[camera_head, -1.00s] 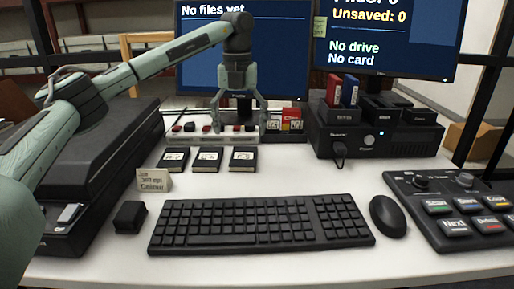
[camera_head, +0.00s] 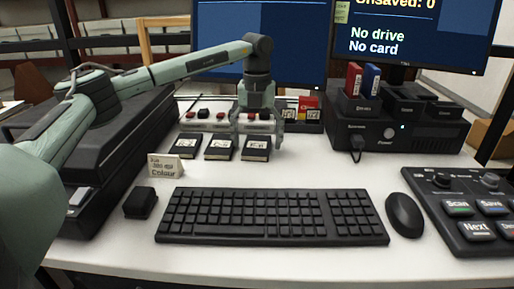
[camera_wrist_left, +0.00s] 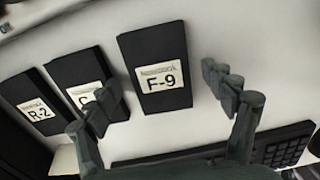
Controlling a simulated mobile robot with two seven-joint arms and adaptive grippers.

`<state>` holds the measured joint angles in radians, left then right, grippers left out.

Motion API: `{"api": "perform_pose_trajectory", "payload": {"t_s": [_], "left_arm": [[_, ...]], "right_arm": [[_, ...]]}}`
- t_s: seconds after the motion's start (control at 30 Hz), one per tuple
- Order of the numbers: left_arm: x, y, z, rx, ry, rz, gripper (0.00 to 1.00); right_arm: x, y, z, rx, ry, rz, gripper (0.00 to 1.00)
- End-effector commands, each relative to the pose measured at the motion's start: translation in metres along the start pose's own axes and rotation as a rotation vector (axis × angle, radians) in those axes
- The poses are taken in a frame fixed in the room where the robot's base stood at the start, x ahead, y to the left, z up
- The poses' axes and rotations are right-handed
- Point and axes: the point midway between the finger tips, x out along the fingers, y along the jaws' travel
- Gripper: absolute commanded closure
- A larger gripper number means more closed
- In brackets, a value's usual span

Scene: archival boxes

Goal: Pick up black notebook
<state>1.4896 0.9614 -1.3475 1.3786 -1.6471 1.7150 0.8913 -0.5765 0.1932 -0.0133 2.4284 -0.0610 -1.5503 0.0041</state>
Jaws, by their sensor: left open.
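Three black notebooks with white labels lie in a row on the white desk: left notebook (camera_head: 188,146), middle notebook (camera_head: 220,148) and right notebook (camera_head: 256,149). In the left wrist view the labels read R-2 on the left notebook (camera_wrist_left: 36,107), C and hidden characters on the middle notebook (camera_wrist_left: 82,75), and F-9 on the right notebook (camera_wrist_left: 155,70). My left gripper (camera_head: 257,135) is open and empty over the right notebook, one finger towards each side. In the left wrist view its left finger covers part of the middle notebook. My right gripper is not in view.
A keyboard (camera_head: 270,216), mouse (camera_head: 405,215) and small black block (camera_head: 140,203) lie in front. A small card sign (camera_head: 165,167) stands left of the notebooks. A rack (camera_head: 215,123) of small items is behind them. A black dock (camera_head: 400,130) stands at right.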

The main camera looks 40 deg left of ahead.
Motion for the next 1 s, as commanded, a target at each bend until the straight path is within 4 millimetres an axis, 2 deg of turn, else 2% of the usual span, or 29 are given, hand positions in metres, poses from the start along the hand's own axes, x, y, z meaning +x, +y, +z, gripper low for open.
{"api": "perform_pose_trajectory", "payload": {"t_s": [0.07, 0.5, 0.8, 1.0], "left_arm": [[0.0, 0.0, 0.0, 0.0, 0.0, 0.0, 0.19], [0.0, 0.0, 0.0, 0.0, 0.0, 0.0, 0.73], [-0.003, 0.0, 0.0, 0.0, -0.001, -0.001, 0.73], [-0.022, -0.001, 0.001, 0.0, -0.002, -0.003, 0.73]], "right_arm": [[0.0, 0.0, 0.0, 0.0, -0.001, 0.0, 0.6], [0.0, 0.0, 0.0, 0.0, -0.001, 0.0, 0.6], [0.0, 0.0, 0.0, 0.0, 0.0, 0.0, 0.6], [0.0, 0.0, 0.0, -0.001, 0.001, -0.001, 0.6]]}}
